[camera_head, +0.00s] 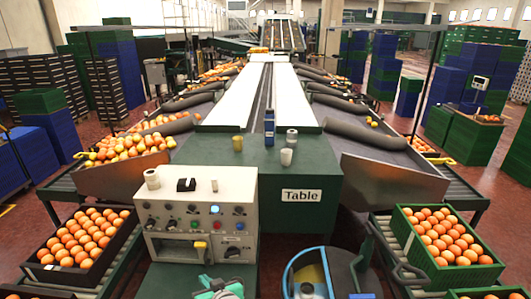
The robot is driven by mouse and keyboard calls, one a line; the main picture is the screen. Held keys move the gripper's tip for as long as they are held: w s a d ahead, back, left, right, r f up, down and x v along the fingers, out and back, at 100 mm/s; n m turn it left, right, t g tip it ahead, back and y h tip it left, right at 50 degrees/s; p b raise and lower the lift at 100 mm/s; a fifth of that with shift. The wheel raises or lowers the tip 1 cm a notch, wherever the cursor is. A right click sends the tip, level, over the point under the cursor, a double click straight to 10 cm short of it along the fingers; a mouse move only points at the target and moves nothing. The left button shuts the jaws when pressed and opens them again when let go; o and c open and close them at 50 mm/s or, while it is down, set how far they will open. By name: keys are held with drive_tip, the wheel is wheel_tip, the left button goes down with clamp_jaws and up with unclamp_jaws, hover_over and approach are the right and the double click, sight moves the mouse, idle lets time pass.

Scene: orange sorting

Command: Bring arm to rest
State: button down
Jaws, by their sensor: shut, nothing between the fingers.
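My gripper and arm do not show clearly in the head view. The green table (300,228) with a white sign reading "Table" stands in the middle. On it are a yellow cup (238,143), a blue bottle (269,128), a pale roll (292,138) and a white cup (286,157). A control panel (200,215) with knobs and buttons stands in front on the left. A white roll (152,179) and a small black item (186,185) sit on its top.
A black crate of oranges (125,233) is at the left and a green crate (473,270) of oranges at the right. A round blue object (290,278) and a teal item (218,289) are low in front. A metal chute (395,178) slopes at right.

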drive_tip(key=s+d+f+m+t+h, duration=0.2)
drive_tip(key=s+d+f, duration=0.4)
drive_tip(key=s, duration=0.4)
drive_tip(key=s+d+f+m+t+h, duration=0.1)
drive_tip(key=s+d+f+m+h, duration=0.1)
drive_tip(key=s+d+f, duration=0.6)
drive_tip(key=s+d+r+h, duration=0.1)
drive_tip(key=s+r, duration=0.3)
drive_tip(key=s, duration=0.4)
drive_tip(key=s+d+r+t+h, duration=0.1)
drive_tip(key=s+r, duration=0.3)
drive_tip(key=s, duration=0.5)
drive_tip(key=s+d+r+t+h, duration=0.1)
drive_tip(key=s+d+r, duration=0.1)
drive_tip(key=s, duration=0.6)
drive_tip(key=shift+s+d+r, duration=0.25)
drive_tip(key=shift+d+r, duration=0.15)
drive_tip(key=shift+r, duration=0.5)
